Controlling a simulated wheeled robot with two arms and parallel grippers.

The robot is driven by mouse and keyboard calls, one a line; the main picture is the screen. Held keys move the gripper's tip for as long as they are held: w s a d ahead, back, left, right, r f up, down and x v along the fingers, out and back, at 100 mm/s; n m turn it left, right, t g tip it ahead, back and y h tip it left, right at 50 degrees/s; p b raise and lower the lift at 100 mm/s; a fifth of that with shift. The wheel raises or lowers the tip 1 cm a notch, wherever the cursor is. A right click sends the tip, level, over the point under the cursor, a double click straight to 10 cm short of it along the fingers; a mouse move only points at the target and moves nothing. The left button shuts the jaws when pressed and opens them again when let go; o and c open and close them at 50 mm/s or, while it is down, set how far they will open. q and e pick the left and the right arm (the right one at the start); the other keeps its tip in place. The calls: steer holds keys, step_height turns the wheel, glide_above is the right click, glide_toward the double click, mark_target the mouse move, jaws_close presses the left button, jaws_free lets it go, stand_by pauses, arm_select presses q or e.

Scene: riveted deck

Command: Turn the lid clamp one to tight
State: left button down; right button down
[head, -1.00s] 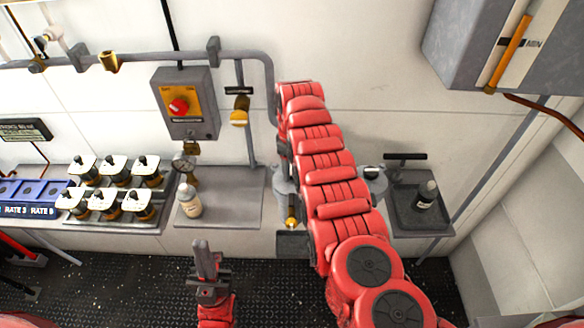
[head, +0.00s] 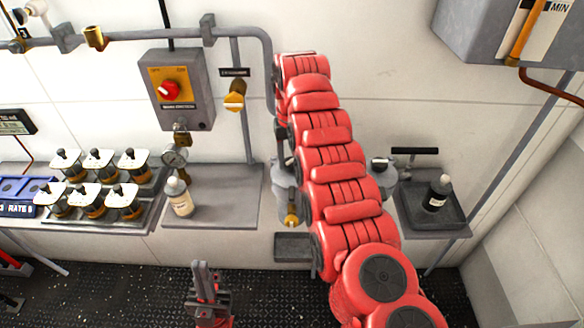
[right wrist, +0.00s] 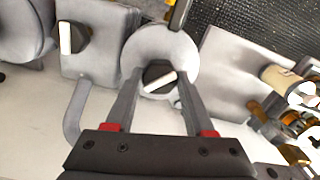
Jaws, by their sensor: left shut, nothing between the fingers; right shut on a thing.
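The grey lidded vessel (head: 283,185) stands at the back wall, mostly hidden behind my right arm in the head view. In the right wrist view its round lid (right wrist: 185,50) carries a black clamp knob (right wrist: 152,70) with a white bar, which lies slanted. My right gripper (right wrist: 159,78) has one finger on each side of this knob and is shut on it. A second black knob with a white bar (right wrist: 66,38) sits on a grey part beside the lid. No label tells me which is clamp one. My left gripper (head: 204,280) is shut and empty, pointing up, low and away from the vessel.
A grey shelf (head: 225,205) holds a white bottle (head: 180,197). A tray (head: 450,212) with a dark bottle (head: 437,192) is at the right. A switch box (head: 178,90) and pipe are on the wall. Several white-topped jars (head: 98,165) stand left. The dark floor is open.

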steer(key=shift+m+b, duration=0.4)
steer(key=shift+m, duration=1.5)
steer(key=m, duration=0.5)
steer(key=shift+r, duration=0.1)
steer(key=shift+m, duration=0.3)
steer(key=shift+c, duration=1.3)
jaws_free()
